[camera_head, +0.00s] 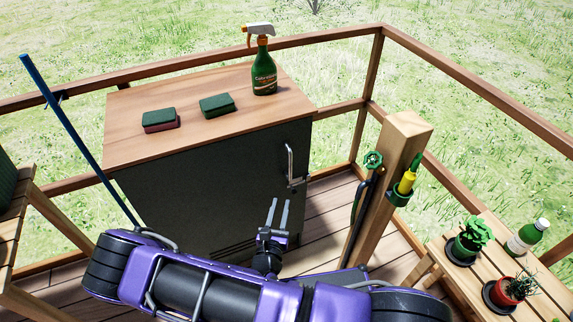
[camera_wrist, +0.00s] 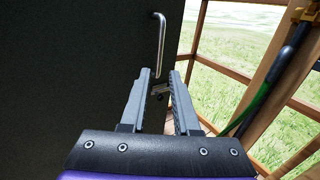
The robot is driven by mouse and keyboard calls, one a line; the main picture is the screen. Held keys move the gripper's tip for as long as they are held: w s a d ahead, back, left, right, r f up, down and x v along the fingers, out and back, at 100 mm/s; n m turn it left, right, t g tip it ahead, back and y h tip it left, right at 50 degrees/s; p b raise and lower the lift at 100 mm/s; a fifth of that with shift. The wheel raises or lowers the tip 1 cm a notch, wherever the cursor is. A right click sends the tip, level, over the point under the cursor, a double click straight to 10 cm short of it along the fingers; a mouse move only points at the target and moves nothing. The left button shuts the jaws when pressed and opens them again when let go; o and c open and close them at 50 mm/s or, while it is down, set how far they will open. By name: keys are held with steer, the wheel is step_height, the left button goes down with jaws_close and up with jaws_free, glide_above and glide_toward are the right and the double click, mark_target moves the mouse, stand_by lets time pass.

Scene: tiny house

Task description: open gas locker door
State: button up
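The gas locker (camera_head: 215,185) is a dark cabinet with a wooden top, and its front door looks closed. A silver upright bar handle (camera_head: 290,163) sits near the right edge of the door. In the wrist view the handle (camera_wrist: 160,45) stands above and beyond the fingertips. A small metal latch or lock piece (camera_wrist: 160,88) shows between the fingers there. My gripper (camera_head: 279,206) is open with nothing between its fingers. It is in front of the door, below and slightly left of the handle, and apart from it. The wrist view shows its two parallel fingers (camera_wrist: 160,78) spread.
Two sponges (camera_head: 160,121) (camera_head: 217,106) and a green spray bottle (camera_head: 264,72) stand on the locker top. A wooden post (camera_head: 385,185) with a tap and hose is close on the right. Potted plants (camera_head: 473,237) sit on a slatted table at lower right. A blue pole (camera_head: 80,140) leans at left.

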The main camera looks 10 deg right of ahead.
mark_target(289, 167)
steer(key=x, duration=1.7)
steer(key=shift+b, duration=0.3)
jaws_close()
steer(key=shift+a, duration=0.1)
stand_by(0.4)
